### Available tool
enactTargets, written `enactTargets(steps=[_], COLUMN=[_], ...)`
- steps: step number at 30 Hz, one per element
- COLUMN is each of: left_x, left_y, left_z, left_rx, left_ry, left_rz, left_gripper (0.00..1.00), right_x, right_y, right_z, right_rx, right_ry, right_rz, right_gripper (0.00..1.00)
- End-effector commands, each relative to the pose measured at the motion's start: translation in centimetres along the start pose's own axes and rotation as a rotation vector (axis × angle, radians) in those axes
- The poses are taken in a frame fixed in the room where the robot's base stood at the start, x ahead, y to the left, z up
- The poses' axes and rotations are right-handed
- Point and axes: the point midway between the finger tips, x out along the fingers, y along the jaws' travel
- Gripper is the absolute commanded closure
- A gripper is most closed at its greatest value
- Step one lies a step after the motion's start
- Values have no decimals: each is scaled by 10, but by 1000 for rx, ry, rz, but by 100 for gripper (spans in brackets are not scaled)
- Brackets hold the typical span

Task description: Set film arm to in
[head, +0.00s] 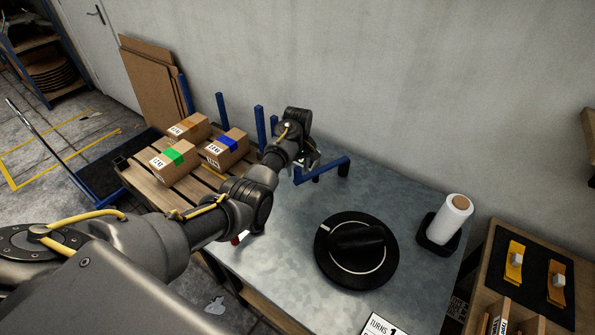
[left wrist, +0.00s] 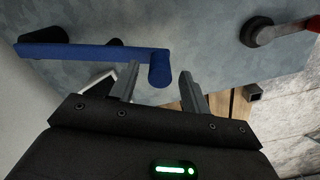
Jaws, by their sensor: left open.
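In the left wrist view the blue bar (left wrist: 95,50) runs in from the left and ends in a rounded peg. My left gripper (head: 306,172) is at the bar's near-left end; its fingers are partly hidden in the head view. In the left wrist view the left gripper (left wrist: 159,75) is open, with the peg between or just beyond its fingertips; contact cannot be told. My right gripper is not in view.
A large black dial (head: 357,250) stands on the table (head: 290,280). A white film roll (head: 453,217) sits in a black holder at right. A red-handled lever (left wrist: 285,30) shows in the left wrist view. Cartons (head: 227,149) lie on a slatted surface at left.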

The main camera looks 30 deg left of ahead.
Motion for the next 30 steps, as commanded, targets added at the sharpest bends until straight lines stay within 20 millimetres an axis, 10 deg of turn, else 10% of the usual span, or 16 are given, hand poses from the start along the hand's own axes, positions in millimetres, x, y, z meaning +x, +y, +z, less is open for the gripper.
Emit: enactTargets(steps=[16,27,30], left_x=[25,25,25], left_y=[0,0,0], left_z=[0,0,0], left_rx=[1,1,1], left_ry=[1,1,1], left_rz=[1,0,0], left_gripper=[53,100,100], right_x=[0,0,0], right_y=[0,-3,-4], right_z=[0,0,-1], right_rx=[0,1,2], right_ry=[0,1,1], right_rz=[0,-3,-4], right_gripper=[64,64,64])
